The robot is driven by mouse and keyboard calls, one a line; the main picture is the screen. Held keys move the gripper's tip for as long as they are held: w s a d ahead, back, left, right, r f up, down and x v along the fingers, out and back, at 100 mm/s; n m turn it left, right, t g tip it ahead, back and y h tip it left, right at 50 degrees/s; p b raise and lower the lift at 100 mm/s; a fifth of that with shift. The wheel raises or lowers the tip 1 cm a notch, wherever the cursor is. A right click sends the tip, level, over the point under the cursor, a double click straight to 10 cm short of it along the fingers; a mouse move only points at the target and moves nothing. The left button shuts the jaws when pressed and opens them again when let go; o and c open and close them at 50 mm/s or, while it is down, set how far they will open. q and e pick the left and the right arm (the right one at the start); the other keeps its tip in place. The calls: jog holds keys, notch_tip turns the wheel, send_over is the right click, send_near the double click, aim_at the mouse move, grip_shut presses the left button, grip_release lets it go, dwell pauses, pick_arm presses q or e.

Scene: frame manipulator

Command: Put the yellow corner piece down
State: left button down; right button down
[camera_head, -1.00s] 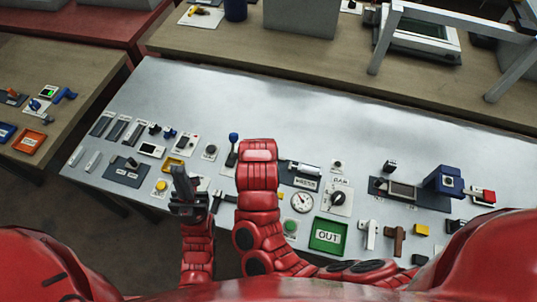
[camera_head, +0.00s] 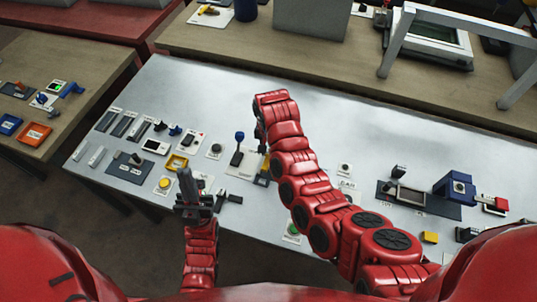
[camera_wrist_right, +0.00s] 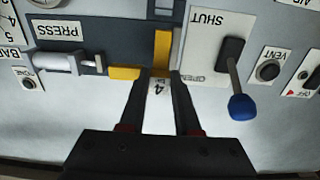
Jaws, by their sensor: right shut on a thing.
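The yellow corner piece (camera_wrist_right: 125,72) is L-shaped, in the right wrist view at the dark PRESS fixture (camera_wrist_right: 105,45). One leg points left, and the other runs up the picture along the fixture. My right gripper (camera_wrist_right: 159,75) is shut on it near its corner. I cannot tell whether the piece rests on the fixture or hovers just above it. In the head view a bit of yellow (camera_head: 265,163) shows beside my right arm, which hides much of the fixture; the right fingers are not clear there. My left gripper (camera_head: 187,185) is at the table's near edge, away from the piece; its opening is unclear.
A blue-knobbed lever (camera_wrist_right: 240,105) on the SHUT plate (camera_wrist_right: 209,45) stands close right of the right gripper in the wrist view. A silver cylinder (camera_wrist_right: 57,62) lies left of the piece. The table's far part (camera_head: 190,85) is clear.

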aim_at(268, 157)
notch_tip(268, 157, down, 2)
jog(key=shift+s+f+p, duration=0.1)
jog(key=shift+f+p, duration=0.15)
jog(key=shift+p, duration=0.45)
jog(key=shift+f, duration=0.15)
jog(key=shift+f, duration=0.15)
jog(key=shift+f+b, duration=0.15)
jog(key=shift+b, duration=0.15)
jog(key=c, duration=0.6)
grip_release()
jog(key=shift+r, duration=0.2)
